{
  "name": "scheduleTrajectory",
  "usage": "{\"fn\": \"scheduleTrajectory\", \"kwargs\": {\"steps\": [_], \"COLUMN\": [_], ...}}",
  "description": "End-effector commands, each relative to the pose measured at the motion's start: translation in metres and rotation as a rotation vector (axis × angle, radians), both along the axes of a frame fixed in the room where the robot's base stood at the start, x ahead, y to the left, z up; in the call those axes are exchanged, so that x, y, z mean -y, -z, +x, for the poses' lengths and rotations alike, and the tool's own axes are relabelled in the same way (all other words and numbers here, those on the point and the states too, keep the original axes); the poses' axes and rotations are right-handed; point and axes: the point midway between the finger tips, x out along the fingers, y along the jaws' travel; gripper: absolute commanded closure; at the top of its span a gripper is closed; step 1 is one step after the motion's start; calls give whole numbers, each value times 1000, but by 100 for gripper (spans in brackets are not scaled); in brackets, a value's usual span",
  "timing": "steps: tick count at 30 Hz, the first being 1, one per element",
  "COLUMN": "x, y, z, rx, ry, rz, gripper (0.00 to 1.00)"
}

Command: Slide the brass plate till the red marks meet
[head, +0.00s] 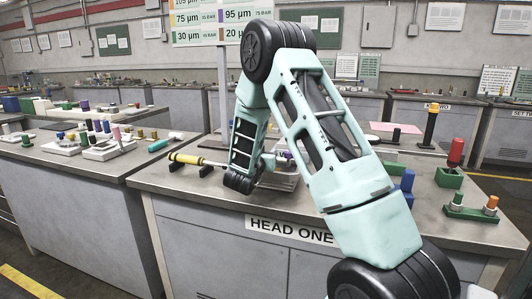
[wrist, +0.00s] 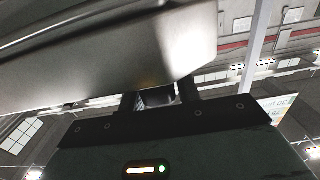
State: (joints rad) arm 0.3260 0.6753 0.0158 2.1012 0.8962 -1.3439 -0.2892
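I cannot make out the brass plate or any red marks in either view. In the head view a grey fixture (head: 283,183) with a purple piece (head: 287,156) on it sits on the HEAD ONE bench, partly hidden behind my wrist. My gripper is mostly hidden by my arm there. In the wrist view the two dark fingers of my gripper (wrist: 159,98) stand apart, with a small grey shape (wrist: 157,97) between them. Whether they grip it cannot be told. A large, smooth metal surface (wrist: 110,60) fills the upper left, very close to the fingers.
Blue blocks (head: 407,181), a black and orange post (head: 431,124), a red-topped peg in a green block (head: 449,178) and a green peg holder (head: 470,212) stand right.

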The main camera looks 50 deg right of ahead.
Motion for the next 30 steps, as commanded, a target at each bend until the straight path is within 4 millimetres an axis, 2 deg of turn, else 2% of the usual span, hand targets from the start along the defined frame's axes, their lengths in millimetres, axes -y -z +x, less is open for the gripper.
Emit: {"fn": "scheduleTrajectory", "kwargs": {"steps": [1,3,7,13,20,21,22,23,30], "x": [0,0,0,7,8,7,7,7,8], "y": [0,0,0,1,0,0,0,0,0], "z": [0,0,-2,-20,-20,-19,-19,-19,-20], "rx": [0,0,0,0,1,1,1,1,0], "ry": [0,0,0,0,0,0,0,0,2], "rz": [0,0,0,-1,-1,-1,0,0,0], "gripper": [82,100,100,100,100,62,54,51,51]}}
